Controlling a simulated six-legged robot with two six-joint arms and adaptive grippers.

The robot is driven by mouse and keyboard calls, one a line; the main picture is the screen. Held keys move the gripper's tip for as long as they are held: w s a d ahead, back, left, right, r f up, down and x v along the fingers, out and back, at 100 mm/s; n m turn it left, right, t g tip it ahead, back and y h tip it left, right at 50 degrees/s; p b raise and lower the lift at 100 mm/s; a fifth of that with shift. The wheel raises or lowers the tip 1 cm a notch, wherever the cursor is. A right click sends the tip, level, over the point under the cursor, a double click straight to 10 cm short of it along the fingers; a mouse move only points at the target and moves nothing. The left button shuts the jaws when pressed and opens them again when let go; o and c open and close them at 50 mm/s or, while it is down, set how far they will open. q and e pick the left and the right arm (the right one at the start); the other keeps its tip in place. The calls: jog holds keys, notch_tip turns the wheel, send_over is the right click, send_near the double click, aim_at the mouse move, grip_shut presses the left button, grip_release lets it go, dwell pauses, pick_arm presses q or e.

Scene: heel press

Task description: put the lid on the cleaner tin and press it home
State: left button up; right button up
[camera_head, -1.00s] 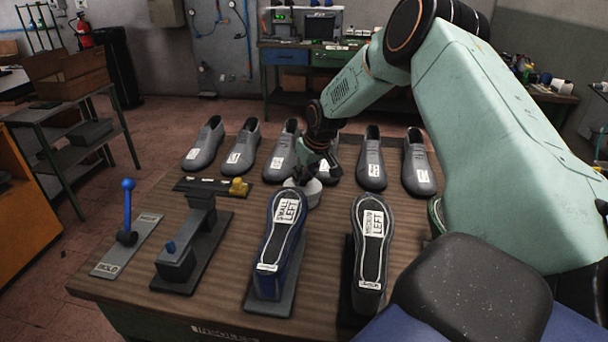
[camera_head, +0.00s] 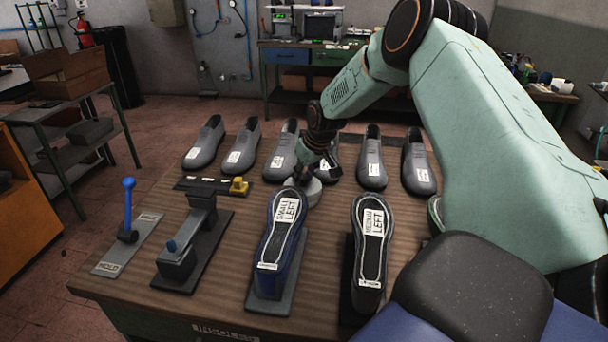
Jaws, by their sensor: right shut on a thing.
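The cleaner tin (camera_head: 314,193) is a small, pale grey round tin on the table, behind the blue "SMALL LEFT" last. My right gripper (camera_head: 300,178) reaches down at the tin's upper left side, and its fingers are shut. What they hold is small and mostly hidden; I cannot make out the lid apart from the tin. I cannot tell whether the lid sits on the rim or just above it. My left gripper is not in view.
A row of grey shoes (camera_head: 372,160) lines the back. A lever with a blue knob (camera_head: 128,185) and a heel press (camera_head: 190,240) stand at left.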

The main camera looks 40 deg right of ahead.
jog(key=shift+f, duration=0.1)
jog(key=o, duration=1.1)
jog(key=o, duration=0.5)
jog(key=shift+r+p, duration=3.55)
jog(key=shift+r, duration=0.05)
jog(key=shift+f, duration=0.2)
